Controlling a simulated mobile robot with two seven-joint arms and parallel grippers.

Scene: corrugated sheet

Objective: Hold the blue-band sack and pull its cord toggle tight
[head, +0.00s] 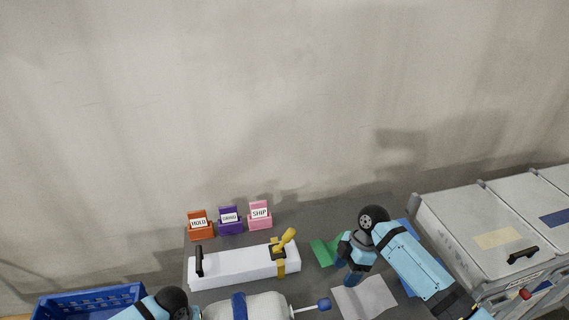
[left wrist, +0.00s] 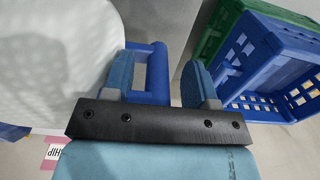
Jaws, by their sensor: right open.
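The white sack (head: 262,306) with a blue band (head: 239,306) lies at the table's near edge, cut by the bottom of the head view. Its cord runs right to a blue toggle (head: 324,304). In the left wrist view the white sack (left wrist: 55,60) fills the left side, with a blue loop handle (left wrist: 158,72) beside it. My left gripper (left wrist: 157,82) is open, its fingers either side of the loop, with a gap at the right finger. My right gripper (head: 344,270) is open and empty, above and right of the toggle.
A long white box-like tool (head: 230,268) with black and yellow handles lies behind the sack. Orange (head: 199,229), purple (head: 230,224) and pink (head: 260,219) labelled boxes stand at the back. A blue crate (head: 95,300) is left; grey bins (head: 480,235) stand right. A pale sheet (head: 372,300) lies right of the toggle.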

